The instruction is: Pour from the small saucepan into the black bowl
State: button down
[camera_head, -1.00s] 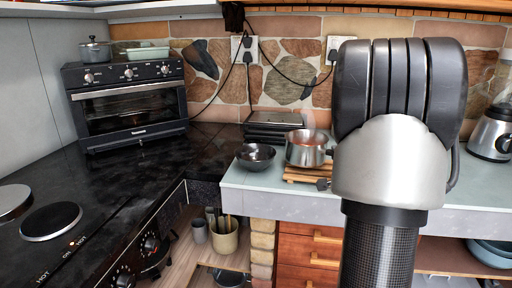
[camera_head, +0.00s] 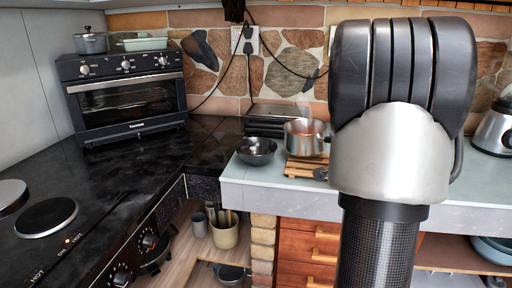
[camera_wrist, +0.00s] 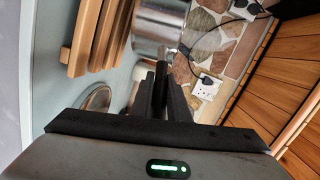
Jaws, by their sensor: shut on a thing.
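The small steel saucepan (camera_head: 303,142) is upright over a slatted wooden trivet on the pale counter, with a reddish tint inside. I cannot tell whether its base touches the slats. The black bowl (camera_head: 256,152) stands on the counter just left of the saucepan, apart from it. In the wrist view my gripper (camera_wrist: 161,88) is shut on the saucepan's handle, with the steel pan wall (camera_wrist: 158,24) just beyond the fingertips. In the head view my arm hides the gripper and the handle. The bowl is not clearly seen in the wrist view.
The wooden trivet (camera_head: 300,170) lies under the saucepan, with a dark flat appliance (camera_head: 268,122) behind. A toaster oven (camera_head: 128,92) stands on the black counter at left, and a blender (camera_head: 496,125) at far right. The pale counter ends just left of the bowl.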

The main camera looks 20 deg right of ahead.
jog(key=w+a+r+n+h+p, duration=0.1)
jog(key=w+a+r+n+p, duration=0.1)
jog(key=a+r+n+p, duration=0.4)
jog(key=shift+w+a+r+p, duration=0.4)
jog(key=shift+a+r+p, duration=0.5)
jog(key=shift+r, duration=0.55)
dwell(0.6)
jog(key=shift+w+a+r+n+t+p, duration=0.15)
jog(key=shift+a+r+n+t+p, duration=0.25)
jog(key=shift+p, duration=0.45)
jog(key=shift+a+r+n, duration=0.15)
jog(key=shift+n, duration=0.15)
jog(key=shift+w+a+f+n+h+p, duration=0.1)
jog(key=shift+w+a+n+h+p, duration=0.2)
jog(key=shift+a+n+p, duration=0.65)
jog(key=shift+w+a+f+n+h+p, duration=0.1)
jog(key=shift+w+a+n+h+p, duration=0.15)
jog(key=shift+a+n+p, duration=0.65)
dwell(1.2)
jog(key=shift+w+a+r+n+p, duration=0.35)
jog(key=shift+n+p, duration=0.1)
jog(key=shift+p, duration=0.8)
